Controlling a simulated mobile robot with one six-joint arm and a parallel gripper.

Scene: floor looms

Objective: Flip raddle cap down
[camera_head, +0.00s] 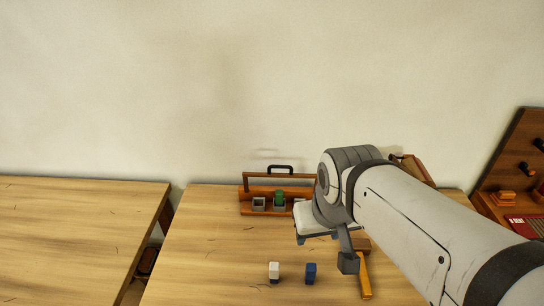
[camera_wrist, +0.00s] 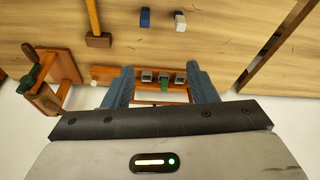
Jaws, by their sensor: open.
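The raddle appears to be the low brown wooden rack (camera_head: 248,209) at the back of the table, holding grey square cups and a green block (camera_head: 280,195). A brown bar (camera_head: 262,175) with a black handle (camera_head: 281,167) stands raised above its base; this looks like the cap. In the wrist view the rack (camera_wrist: 102,73) lies across the gap between my fingers, with the green block (camera_wrist: 164,85) near the middle. My gripper (camera_wrist: 160,68) is open and empty. In the head view my arm hides the rack's right end and most of my fingers.
A white block (camera_head: 274,271) and a blue block (camera_head: 311,273) stand near the front. A mallet (camera_head: 365,275) lies right of them. A wooden device (camera_wrist: 52,75) stands beside the rack. A gap separates the left table (camera_head: 80,235). The table's left-middle is clear.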

